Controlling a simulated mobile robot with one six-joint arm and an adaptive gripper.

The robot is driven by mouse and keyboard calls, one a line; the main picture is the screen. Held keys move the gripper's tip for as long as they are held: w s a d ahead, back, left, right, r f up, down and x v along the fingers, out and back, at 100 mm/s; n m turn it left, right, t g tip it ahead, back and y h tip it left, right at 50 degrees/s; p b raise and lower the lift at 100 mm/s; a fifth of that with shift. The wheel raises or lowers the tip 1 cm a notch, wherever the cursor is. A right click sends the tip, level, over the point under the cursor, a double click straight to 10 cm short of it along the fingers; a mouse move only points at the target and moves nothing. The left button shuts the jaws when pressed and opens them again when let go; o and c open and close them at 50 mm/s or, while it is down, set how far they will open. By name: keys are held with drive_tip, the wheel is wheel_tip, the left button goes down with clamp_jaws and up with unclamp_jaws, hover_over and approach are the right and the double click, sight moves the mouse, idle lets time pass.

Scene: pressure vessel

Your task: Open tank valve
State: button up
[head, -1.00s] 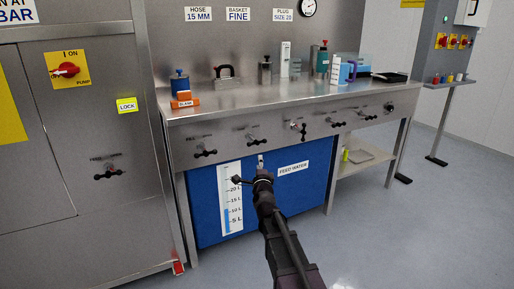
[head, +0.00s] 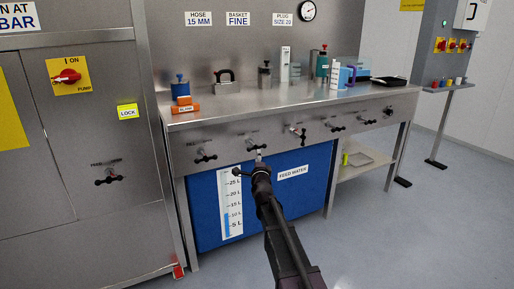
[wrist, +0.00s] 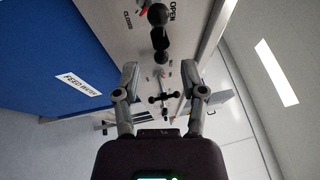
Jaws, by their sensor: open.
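Several valves with black bar handles line the steel front panel under the bench; their labels are too small to read in the head view, so I cannot tell which is the tank valve. In the head view my gripper (head: 259,157) is just below one black handle (head: 254,147), in front of the blue feed water tank (head: 205,212). In the wrist view my gripper (wrist: 162,76) is open and empty. A black valve handle (wrist: 159,34) lies beyond the fingertips, beside OPEN and CLOSED marks and a red pointer. It looks apart from the fingers.
More valve handles show to the left (head: 205,157) and right (head: 337,127) along the panel. The bench top (head: 225,106) holds bottles and an orange block. A tall steel cabinet (head: 100,215) stands at the left.

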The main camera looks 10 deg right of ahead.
sight(257, 148)
drive_tip(key=shift+p+x, duration=0.55)
drive_tip(key=shift+x, duration=2.9)
clamp_jaws()
